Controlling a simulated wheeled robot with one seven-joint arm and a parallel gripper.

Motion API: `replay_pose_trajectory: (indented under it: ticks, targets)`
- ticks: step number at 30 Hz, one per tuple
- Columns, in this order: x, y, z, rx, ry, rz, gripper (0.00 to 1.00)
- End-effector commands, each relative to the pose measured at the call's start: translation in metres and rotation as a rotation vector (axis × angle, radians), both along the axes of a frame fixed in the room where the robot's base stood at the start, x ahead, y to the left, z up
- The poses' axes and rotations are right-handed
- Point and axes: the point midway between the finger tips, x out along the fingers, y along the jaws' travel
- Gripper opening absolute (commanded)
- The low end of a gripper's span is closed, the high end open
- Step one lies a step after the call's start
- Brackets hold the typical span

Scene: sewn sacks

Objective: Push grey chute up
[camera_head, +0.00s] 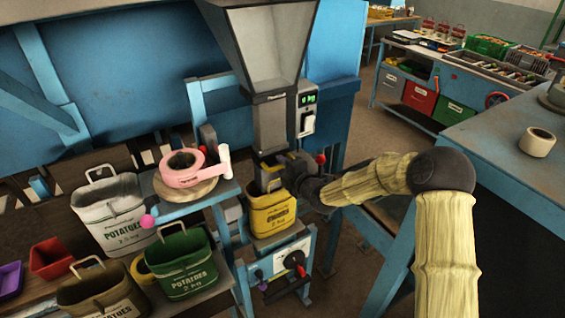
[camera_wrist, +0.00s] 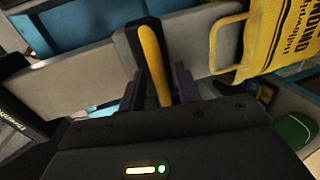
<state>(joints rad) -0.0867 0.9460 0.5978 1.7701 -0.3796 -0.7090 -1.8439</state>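The grey chute (camera_head: 270,122) hangs under the large hopper (camera_head: 270,40) in the head view. A yellow sack (camera_head: 270,216) hangs open below it; part of the sack shows at the upper right of the wrist view (camera_wrist: 285,38). My gripper (camera_head: 281,168) is at the chute's lower end, just above the sack, and its fingertips are hard to make out there. In the wrist view the two purple-tipped fingers (camera_wrist: 160,88) stand apart. A grey part with a yellow strip (camera_wrist: 153,65) lies between them, with a small gap seeming to show on the right. Contact is unclear.
A control box (camera_head: 306,108) with a green display is beside the chute. A pink tape roll (camera_head: 183,168) lies on a small shelf at left. A green sack (camera_head: 183,263) and a white sack (camera_head: 110,212) stand at left. A blue table (camera_head: 480,140) is at right.

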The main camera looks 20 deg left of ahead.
Motion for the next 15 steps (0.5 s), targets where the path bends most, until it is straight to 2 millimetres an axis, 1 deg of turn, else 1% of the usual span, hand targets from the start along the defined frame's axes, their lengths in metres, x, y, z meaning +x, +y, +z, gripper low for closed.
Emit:
replay_pose_trajectory:
  ticks: [4, 12, 14, 15]
  targets:
    - [0.0049, 0.0058, -0.0014, 0.0, 0.0, -0.001, 0.33]
    - [0.0054, 0.0063, -0.0022, 0.0, 0.0, -0.001, 0.33]
    - [0.0053, 0.0063, -0.0022, 0.0, 0.0, -0.001, 0.21]
    - [0.0053, 0.0063, -0.0022, 0.0, 0.0, -0.001, 0.13]
